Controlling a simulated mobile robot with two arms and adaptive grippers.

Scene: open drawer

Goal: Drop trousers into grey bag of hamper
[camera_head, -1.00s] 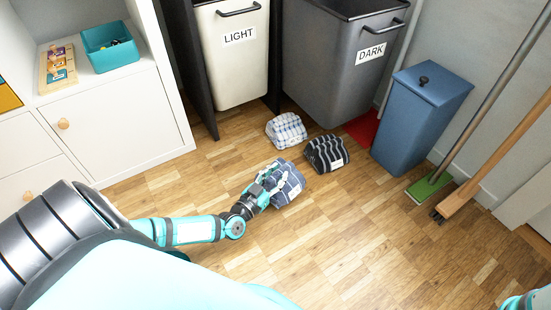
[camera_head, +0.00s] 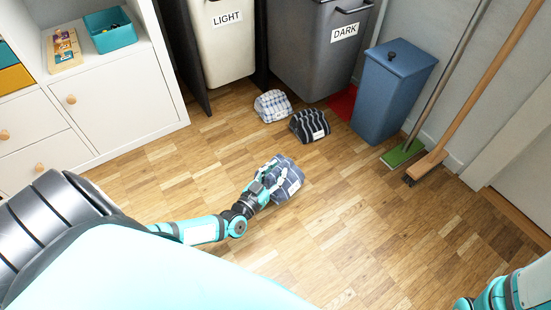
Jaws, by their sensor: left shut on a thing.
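My left gripper (camera_head: 270,186) is shut on a blue-grey cloth bundle with pale stripes (camera_head: 288,186), low over the wooden floor. I cannot tell whether the bundle touches the floor. The frames do not show which garment it is. The grey hamper bag (camera_head: 315,50), labelled DARK, stands upright at the back, beyond the bundle. The cream bag (camera_head: 222,55), labelled LIGHT, is to its left. The inside of the grey bag is not visible. My right gripper is not in view; only part of my right arm shows at the bottom right.
A light checked cloth (camera_head: 272,105) and a dark striped cloth (camera_head: 310,126) lie on the floor before the hamper. A blue lidded bin (camera_head: 392,95), a green-headed broom (camera_head: 404,152) and a wooden-handled brush stand right. A white cabinet (camera_head: 122,110) stands left. The middle floor is clear.

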